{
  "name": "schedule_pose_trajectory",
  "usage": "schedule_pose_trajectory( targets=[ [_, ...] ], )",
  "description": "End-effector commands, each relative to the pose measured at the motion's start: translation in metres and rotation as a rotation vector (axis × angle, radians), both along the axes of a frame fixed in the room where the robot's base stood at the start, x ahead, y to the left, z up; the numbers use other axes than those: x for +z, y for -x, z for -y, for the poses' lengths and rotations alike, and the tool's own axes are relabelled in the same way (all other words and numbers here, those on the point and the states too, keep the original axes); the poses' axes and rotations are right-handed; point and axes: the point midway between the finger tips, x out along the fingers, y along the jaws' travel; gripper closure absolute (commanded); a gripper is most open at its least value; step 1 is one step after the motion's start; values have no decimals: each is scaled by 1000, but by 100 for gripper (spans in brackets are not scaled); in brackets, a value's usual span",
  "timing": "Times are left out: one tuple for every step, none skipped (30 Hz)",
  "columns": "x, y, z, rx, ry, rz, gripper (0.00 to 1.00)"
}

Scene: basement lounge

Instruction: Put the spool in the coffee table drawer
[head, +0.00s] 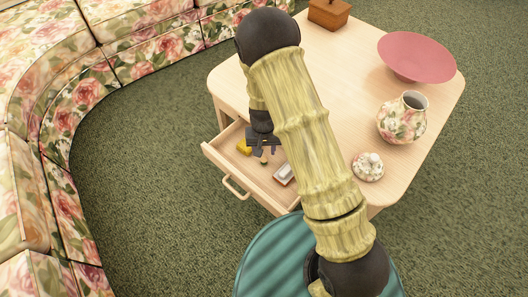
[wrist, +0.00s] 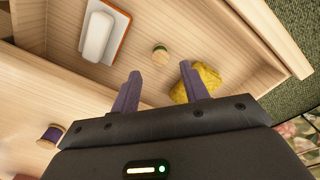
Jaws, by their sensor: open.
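The coffee table (head: 310,65) has its drawer (head: 237,160) pulled open. My gripper (head: 262,148) is over the drawer. In the wrist view my gripper (wrist: 160,70) is open, with nothing between its fingers. A small wooden spool-like piece with a green band (wrist: 160,55) is in the drawer just beyond the fingertips; it also shows in the head view (head: 264,160). A spool with dark purple thread (wrist: 50,136) stands on the pale wood surface outside the drawer, at lower left in the wrist view. My arm seems to hide it in the head view.
The drawer also holds a yellow lump (wrist: 204,80) and a white item on an orange-edged base (wrist: 98,34). On the tabletop are a pink bowl (head: 417,55), a floral vase (head: 402,118), a floral lidded pot (head: 369,166) and a wooden box (head: 328,12). A floral sofa (head: 150,40) curves around the left.

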Motion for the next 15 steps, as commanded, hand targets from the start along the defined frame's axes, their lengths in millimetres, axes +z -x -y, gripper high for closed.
schedule_pose_trajectory(
  targets=[
    [17, 0, -1, 2, -1, 2, 55],
    [23, 0, -1, 3, -1, 2, 55],
    [30, 0, -1, 3, -1, 2, 55],
    [36, 0, -1, 2, -1, 2, 55],
    [41, 0, -1, 1, -1, 2, 55],
    [48, 0, -1, 2, -1, 1, 55],
    [52, 0, -1, 2, 0, 1, 55],
    [55, 0, -1, 3, 0, 1, 55],
    [59, 0, -1, 3, 0, 1, 55],
    [61, 0, -1, 2, 0, 1, 55],
    [63, 0, -1, 2, 0, 0, 55],
    [64, 0, -1, 1, 0, -1, 55],
    [65, 0, -1, 1, 0, -1, 55],
    [65, 0, -1, 1, 0, -1, 55],
    [65, 1, -1, 1, 0, -1, 55]
  ],
)
